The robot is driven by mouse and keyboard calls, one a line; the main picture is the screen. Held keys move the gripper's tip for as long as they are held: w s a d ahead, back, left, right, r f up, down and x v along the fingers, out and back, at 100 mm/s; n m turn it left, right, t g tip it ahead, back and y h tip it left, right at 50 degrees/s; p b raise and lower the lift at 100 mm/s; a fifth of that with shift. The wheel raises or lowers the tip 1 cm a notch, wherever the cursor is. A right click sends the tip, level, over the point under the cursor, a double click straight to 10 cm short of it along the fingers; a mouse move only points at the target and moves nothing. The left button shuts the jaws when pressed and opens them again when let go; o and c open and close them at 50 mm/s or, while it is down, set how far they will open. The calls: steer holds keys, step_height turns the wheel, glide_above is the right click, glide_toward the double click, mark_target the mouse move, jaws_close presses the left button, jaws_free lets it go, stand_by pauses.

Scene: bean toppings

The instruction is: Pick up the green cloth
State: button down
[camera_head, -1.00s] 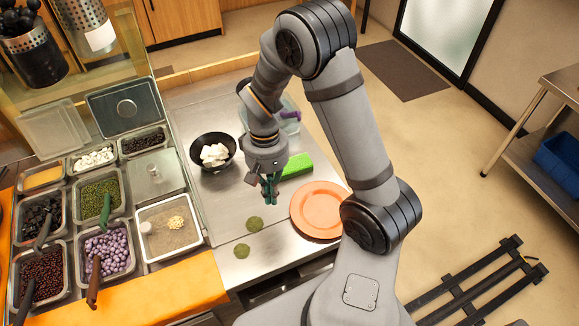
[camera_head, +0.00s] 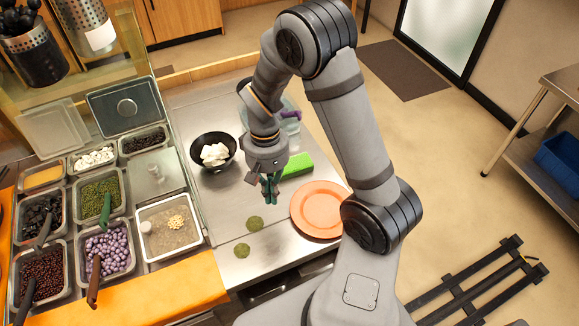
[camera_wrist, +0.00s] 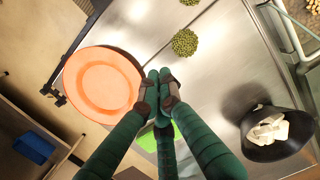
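The green cloth (camera_head: 297,165) lies on the metal counter, just behind and to the right of my gripper in the head view. In the wrist view, part of the green cloth (camera_wrist: 146,141) shows below the fingertips, partly hidden by my fingers. My gripper (camera_head: 270,190) hangs above the counter with its green fingers pointing down. In the wrist view, the fingertips of my gripper (camera_wrist: 161,84) are close together with nothing seen between them. The gripper is apart from the cloth.
An orange plate (camera_head: 318,210) sits to the right of the gripper. A black bowl with white chunks (camera_head: 228,146) is to the left. Two green bean clumps (camera_head: 254,224) lie on the counter in front. Topping trays (camera_head: 119,235) fill the left side.

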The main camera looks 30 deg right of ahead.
steer(key=shift+c, duration=1.3)
jaws_free()
steer(key=shift+o, duration=0.5)
